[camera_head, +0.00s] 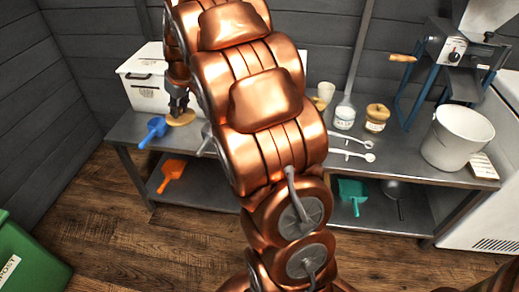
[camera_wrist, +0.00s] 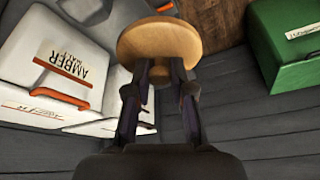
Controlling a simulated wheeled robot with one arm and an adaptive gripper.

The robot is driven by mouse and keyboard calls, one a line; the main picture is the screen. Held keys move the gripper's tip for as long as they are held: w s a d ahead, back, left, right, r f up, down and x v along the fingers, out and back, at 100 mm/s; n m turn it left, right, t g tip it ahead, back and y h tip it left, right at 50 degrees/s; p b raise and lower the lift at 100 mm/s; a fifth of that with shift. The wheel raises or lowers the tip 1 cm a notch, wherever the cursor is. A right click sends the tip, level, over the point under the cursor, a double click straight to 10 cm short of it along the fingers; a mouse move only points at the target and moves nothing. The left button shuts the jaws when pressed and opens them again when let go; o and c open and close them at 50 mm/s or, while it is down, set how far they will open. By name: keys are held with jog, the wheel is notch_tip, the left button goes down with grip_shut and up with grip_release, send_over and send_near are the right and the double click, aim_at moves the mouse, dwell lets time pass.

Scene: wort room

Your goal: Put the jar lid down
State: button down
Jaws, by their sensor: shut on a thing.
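The round, light wooden jar lid (camera_wrist: 160,38) is held at the fingertips of my gripper (camera_wrist: 160,72) in the wrist view. In the head view the lid (camera_head: 182,119) shows under my gripper (camera_head: 179,104), low over the left part of the grey metal table (camera_head: 130,126). I cannot tell whether it touches the table top. A glass jar (camera_head: 344,118) with pale contents and no visible lid stands on the table, right of my arm. Beside it stands a jar with a brown lid (camera_head: 377,116).
A blue scoop (camera_head: 153,131) lies just left of the lid. A white malt bin (camera_head: 142,80) stands behind it. My arm hides the table's middle. A green bin (camera_head: 30,262) stands front left.

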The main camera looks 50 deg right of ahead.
jog(key=s+d+f+b, duration=0.3)
jog(key=d, duration=0.5)
jog(key=s+d+f+n+b, duration=0.1)
jog(key=s+d+f+b, duration=0.2)
jog(key=d, duration=0.5)
jog(key=s+d+f+b, duration=0.2)
jog(key=s+d+f, duration=0.15)
jog(key=d, duration=0.45)
jog(key=shift+s+a+f+b, duration=0.15)
jog(key=shift+f+b, duration=0.15)
jog(key=shift+f, duration=1.25)
jog(key=shift+s+a+f+b, duration=0.1)
jog(key=shift+f+b, duration=0.25)
jog(key=shift+f, duration=1.2)
jog(key=shift+s+a+f+b, duration=0.15)
jog(key=shift+f+b, duration=0.15)
jog(key=shift+f, duration=1.25)
jog(key=shift+d+f, duration=0.1)
jog(key=shift+f, duration=0.05)
jog(key=c, duration=1)
grip_release()
